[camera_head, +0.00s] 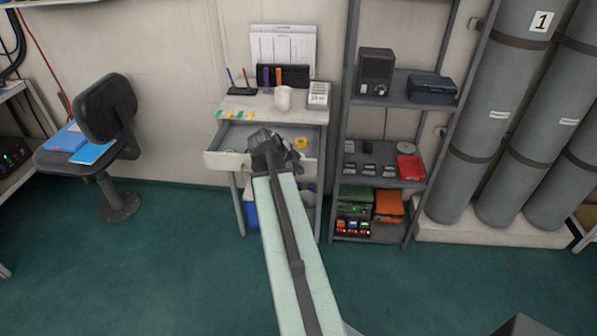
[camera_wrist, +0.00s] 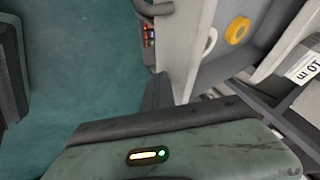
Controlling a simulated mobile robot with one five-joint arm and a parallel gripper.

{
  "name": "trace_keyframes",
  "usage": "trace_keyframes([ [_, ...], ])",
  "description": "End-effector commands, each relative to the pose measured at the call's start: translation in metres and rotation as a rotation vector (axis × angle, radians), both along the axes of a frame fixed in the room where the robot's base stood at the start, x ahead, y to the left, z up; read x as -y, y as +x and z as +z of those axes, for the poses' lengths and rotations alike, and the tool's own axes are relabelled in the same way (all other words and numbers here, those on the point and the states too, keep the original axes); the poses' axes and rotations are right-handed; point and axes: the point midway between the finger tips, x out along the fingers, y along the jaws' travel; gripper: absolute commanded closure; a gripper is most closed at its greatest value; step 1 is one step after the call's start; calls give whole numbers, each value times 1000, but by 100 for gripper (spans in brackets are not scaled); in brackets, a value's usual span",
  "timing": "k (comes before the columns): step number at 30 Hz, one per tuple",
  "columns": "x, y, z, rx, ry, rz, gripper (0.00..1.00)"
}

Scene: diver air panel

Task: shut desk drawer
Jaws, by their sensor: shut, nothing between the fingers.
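The desk (camera_head: 285,106) stands against the wall, and its drawer (camera_head: 227,160) is pulled out, with the pale front edge standing clear of the desk. My gripper (camera_head: 268,140) is over the middle of the drawer front and hides that part, including any handle there. I cannot tell whether it touches the drawer. The gripper is shut and empty. In the wrist view the drawer front (camera_wrist: 183,55) runs as a pale panel beside the dark fingers (camera_wrist: 157,93). A yellow roll (camera_wrist: 237,30) lies inside the drawer.
A mug (camera_head: 283,98) and a desk calendar (camera_head: 318,95) stand on the desk top. A metal shelf (camera_head: 389,104) stands close on the right, with grey cylinders (camera_head: 483,120) beyond. A chair (camera_head: 105,115) stands left. Green floor (camera_head: 185,245) in front is open.

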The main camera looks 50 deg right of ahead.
Motion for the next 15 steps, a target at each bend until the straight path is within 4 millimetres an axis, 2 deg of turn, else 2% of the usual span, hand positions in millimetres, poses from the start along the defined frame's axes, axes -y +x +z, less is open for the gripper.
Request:
trace_keyframes([
  [8, 43, 28, 0, 0, -1, -1, 100],
  [15, 100, 63, 0, 1, 0, -2, 100],
])
